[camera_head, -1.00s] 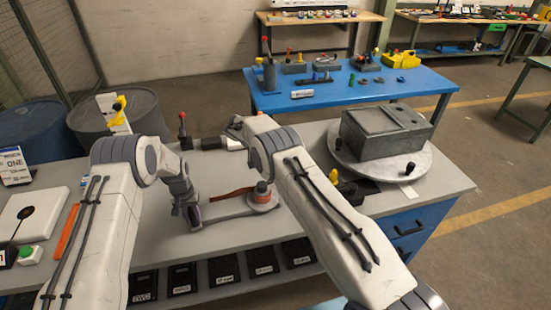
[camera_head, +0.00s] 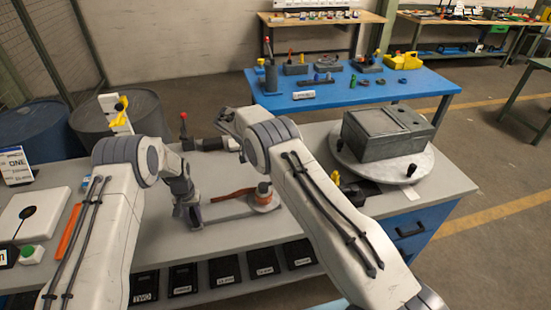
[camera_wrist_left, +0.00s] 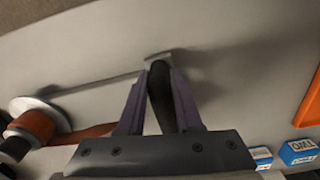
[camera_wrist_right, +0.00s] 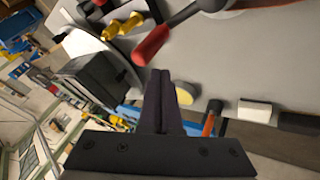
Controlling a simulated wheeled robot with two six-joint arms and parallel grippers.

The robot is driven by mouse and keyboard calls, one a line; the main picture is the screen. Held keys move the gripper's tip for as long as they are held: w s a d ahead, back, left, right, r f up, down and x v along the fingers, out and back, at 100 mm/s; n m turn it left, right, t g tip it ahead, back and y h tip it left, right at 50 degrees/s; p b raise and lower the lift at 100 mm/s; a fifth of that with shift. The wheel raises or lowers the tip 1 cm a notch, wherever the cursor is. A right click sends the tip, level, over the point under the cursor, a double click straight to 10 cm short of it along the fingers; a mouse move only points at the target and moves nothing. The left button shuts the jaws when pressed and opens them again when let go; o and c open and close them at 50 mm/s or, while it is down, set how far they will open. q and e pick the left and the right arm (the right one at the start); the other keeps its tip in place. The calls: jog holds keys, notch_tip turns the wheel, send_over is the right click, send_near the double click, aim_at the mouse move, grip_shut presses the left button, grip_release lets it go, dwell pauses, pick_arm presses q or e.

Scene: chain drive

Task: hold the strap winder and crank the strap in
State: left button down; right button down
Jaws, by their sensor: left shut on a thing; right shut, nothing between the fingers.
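The strap winder (camera_head: 233,211) lies on the grey bench, a flat grey bar with an orange-brown spool (camera_head: 263,190) at its right end. The orange strap (camera_head: 232,194) runs left from the spool. My left gripper (camera_head: 188,214) is at the winder's left end. In the left wrist view my left gripper (camera_wrist_left: 158,82) is shut on the winder's dark handle (camera_wrist_left: 161,100); the spool (camera_wrist_left: 37,125) is at the left. My right gripper (camera_wrist_right: 163,85) is shut and empty, close to a red-gripped lever (camera_wrist_right: 152,44). In the head view its fingertips cannot be made out clearly.
A round turntable (camera_head: 402,174) with a grey box (camera_head: 385,135) stands on the bench's right. A red-topped lever (camera_head: 183,125) stands at the back of the bench. A green button (camera_head: 30,254) and orange bar (camera_head: 70,230) lie left. The bench right of the winder is partly hidden.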

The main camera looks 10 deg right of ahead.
jog(key=v, duration=0.6)
jog(key=c, duration=1.2)
grip_release()
jog(key=shift+a+r, duration=0.25)
jog(key=shift+r, duration=0.1)
jog(key=shift+c, duration=0.2)
jog(key=o, duration=0.6)
jog(key=shift+s+d, duration=0.15)
jog(key=shift+d, duration=0.15)
jog(key=shift+c, duration=0.2)
jog(key=shift+o, duration=0.5)
jog(key=d+m+y, duration=0.1)
jog(key=d+m+g+y, duration=0.1)
jog(key=d, duration=0.1)
jog(key=d+m+g+y, duration=0.1)
jog(key=d, duration=0.1)
jog(key=shift+s+f+m, duration=0.1)
jog(key=shift+s+m, duration=0.15)
jog(key=shift+m, duration=0.15)
jog(key=d+m+y, duration=0.1)
jog(key=y, duration=0.1)
jog(key=d+r+m+y, duration=0.1)
jog(key=d+m, duration=0.1)
jog(key=shift+w+r+y, duration=0.1)
jog(key=shift+w+y, duration=0.1)
jog(key=shift+y, duration=0.2)
notch_tip(320, 180, down, 12)
jog(key=shift+r, duration=0.1)
grip_shut()
